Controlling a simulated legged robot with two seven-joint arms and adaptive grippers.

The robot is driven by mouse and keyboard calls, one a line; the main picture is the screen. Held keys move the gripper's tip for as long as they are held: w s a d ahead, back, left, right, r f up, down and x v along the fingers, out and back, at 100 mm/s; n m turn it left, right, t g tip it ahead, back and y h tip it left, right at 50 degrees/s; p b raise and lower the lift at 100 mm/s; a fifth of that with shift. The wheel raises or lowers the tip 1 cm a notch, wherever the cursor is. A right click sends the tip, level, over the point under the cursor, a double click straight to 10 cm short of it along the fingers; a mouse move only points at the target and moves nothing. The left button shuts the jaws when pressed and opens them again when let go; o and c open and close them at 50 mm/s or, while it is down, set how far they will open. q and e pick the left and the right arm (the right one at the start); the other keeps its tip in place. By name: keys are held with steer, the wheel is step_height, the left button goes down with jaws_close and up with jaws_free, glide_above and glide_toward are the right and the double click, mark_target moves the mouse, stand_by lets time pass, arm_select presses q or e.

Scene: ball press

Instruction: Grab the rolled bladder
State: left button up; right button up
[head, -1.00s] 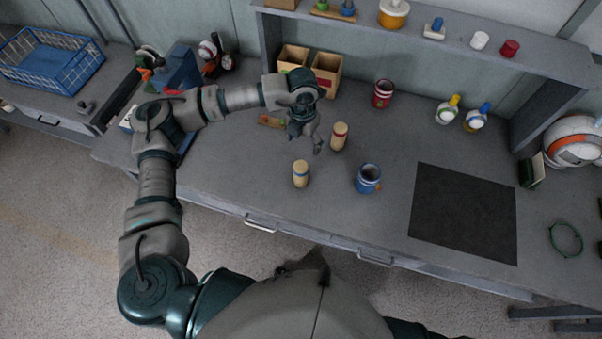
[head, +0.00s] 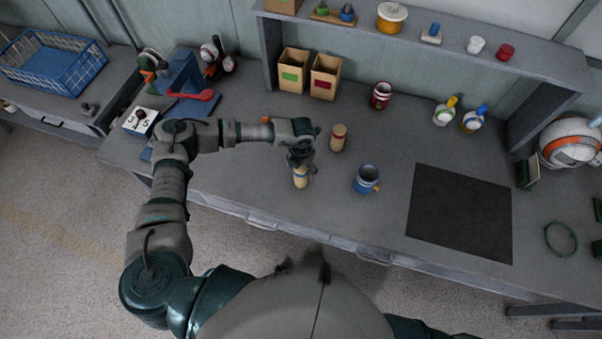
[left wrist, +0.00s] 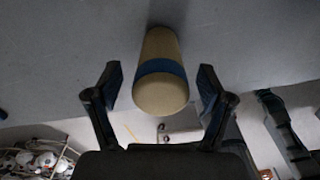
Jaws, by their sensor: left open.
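A beige roll with a blue band (head: 300,182) stands on the workbench (head: 245,190) near its front edge; it also shows large in the left wrist view (left wrist: 160,92). A second beige roll with a red band (head: 338,138) stands behind it to the right. My left gripper (head: 300,168) is at the blue-banded roll and partly hides its top. In the left wrist view its two fingers (left wrist: 160,84) are open, one on each side of the blue-banded roll, with gaps on both sides. My right gripper is not in view.
A blue mug (head: 367,179) stands right of the rolls. A black mat (head: 460,214) lies further right. Two open boxes (head: 326,76), a red can (head: 381,95) and two bottles (head: 474,119) stand behind. The bench between mug and mat is clear.

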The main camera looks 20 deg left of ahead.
arm_select(q)
steer(key=shift+f, duration=0.85)
steer(key=c, duration=1.3)
steer(key=shift+o, duration=0.2)
